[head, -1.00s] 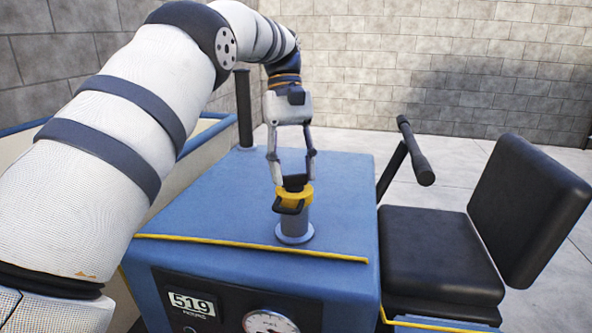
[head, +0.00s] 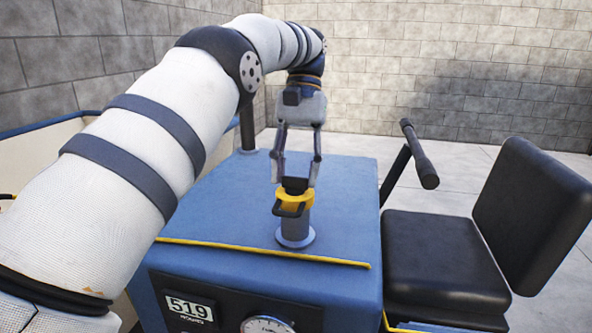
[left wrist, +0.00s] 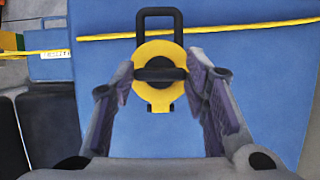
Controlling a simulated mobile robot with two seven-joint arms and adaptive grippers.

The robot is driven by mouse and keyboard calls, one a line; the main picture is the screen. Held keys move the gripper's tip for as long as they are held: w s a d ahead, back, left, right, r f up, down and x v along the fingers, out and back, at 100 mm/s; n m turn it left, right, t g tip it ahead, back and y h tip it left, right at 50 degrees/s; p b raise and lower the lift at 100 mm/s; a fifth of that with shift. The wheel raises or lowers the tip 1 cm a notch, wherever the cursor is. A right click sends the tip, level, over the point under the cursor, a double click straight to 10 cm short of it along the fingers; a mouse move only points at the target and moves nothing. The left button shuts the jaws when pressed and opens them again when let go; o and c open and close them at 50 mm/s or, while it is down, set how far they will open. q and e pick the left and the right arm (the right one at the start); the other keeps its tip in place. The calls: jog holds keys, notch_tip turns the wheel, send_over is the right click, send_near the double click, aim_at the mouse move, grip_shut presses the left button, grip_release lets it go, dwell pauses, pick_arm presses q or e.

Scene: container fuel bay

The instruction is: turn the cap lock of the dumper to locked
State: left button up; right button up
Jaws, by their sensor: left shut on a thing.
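The dumper's blue body (head: 230,215) carries a grey filler neck (head: 295,228) with a yellow cap (head: 294,198) on it. A black lock knob (head: 295,185) stands on top of the cap, and a black loop sticks out towards the front. My left gripper (head: 296,181) points down from above and is shut on the knob. In the left wrist view the knob (left wrist: 160,74) lies crosswise on the cap (left wrist: 158,97) between the fingertips (left wrist: 160,72), and the loop (left wrist: 160,18) points up the picture. No lock marking is readable. My right gripper is not in view.
A black seat (head: 445,260) and a lever (head: 420,155) stand right of the blue body. A dark post (head: 247,130) rises behind it on the left. A yellow strip (head: 262,251) runs along the front edge, above an hour display (head: 189,309). Block walls close the back.

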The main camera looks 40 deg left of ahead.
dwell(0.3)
pick_arm(q)
jog(key=o, duration=1.1)
jog(key=shift+o, duration=0.2)
